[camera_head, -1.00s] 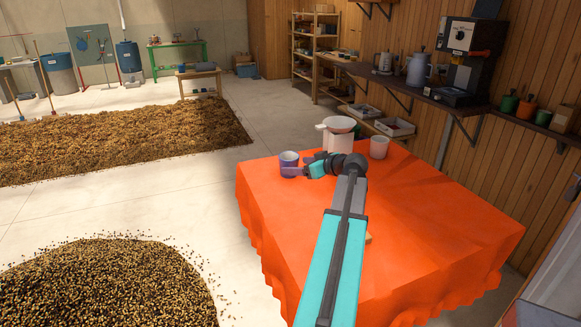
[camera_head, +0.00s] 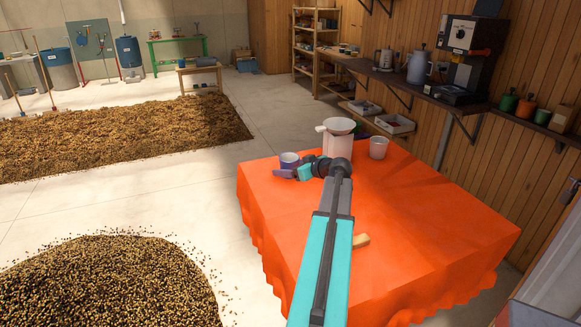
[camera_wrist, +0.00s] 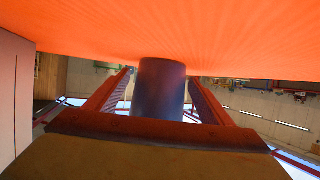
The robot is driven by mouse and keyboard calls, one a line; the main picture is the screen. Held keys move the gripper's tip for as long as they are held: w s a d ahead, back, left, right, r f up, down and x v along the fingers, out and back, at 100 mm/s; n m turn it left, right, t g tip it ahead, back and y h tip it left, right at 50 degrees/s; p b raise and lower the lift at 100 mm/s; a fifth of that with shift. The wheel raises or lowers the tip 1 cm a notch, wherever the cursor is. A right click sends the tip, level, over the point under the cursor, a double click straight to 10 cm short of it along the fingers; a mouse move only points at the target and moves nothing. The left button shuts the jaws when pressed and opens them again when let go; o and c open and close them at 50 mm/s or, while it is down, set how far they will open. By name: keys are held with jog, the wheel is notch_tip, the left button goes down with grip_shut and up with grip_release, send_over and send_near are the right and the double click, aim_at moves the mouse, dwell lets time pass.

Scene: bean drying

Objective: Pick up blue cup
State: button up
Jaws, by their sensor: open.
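The blue cup (camera_head: 289,159) stands near the left far corner of the orange-covered table (camera_head: 430,220). My gripper (camera_head: 285,174) is beside the cup at its near side, low over the cloth. In the wrist view, which is upside down, the dark blue cup (camera_wrist: 161,92) sits between the two fingers of my gripper (camera_wrist: 160,76). The fingers are open, with a gap visible on each side of the cup. The cup's lower part is partly hidden by my gripper in the head view.
A small tan block (camera_head: 361,240) lies beside my arm. The table's right side is clear.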

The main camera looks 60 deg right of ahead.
aim_at(290, 160)
jog(key=shift+c, duration=0.4)
jog(key=c, duration=1.1)
jog(key=shift+r, duration=0.1)
jog(key=shift+c, duration=0.2)
jog(key=shift+r+b, duration=1.05)
jog(key=shift+r, duration=0.4)
jog(key=shift+s+a+r, duration=0.1)
jog(key=shift+s+r, duration=0.05)
jog(key=shift+s, duration=0.05)
jog(key=s+a+b, duration=0.2)
jog(key=s, duration=0.2)
jog(key=s+a+r+b, duration=0.1)
jog(key=s+a, duration=0.1)
jog(key=s, duration=0.3)
jog(key=s+a+b, duration=0.2)
jog(key=s, duration=0.3)
jog(key=shift+s+r+b, duration=0.25)
jog(key=shift+r+b, duration=0.05)
jog(key=shift+r, duration=0.05)
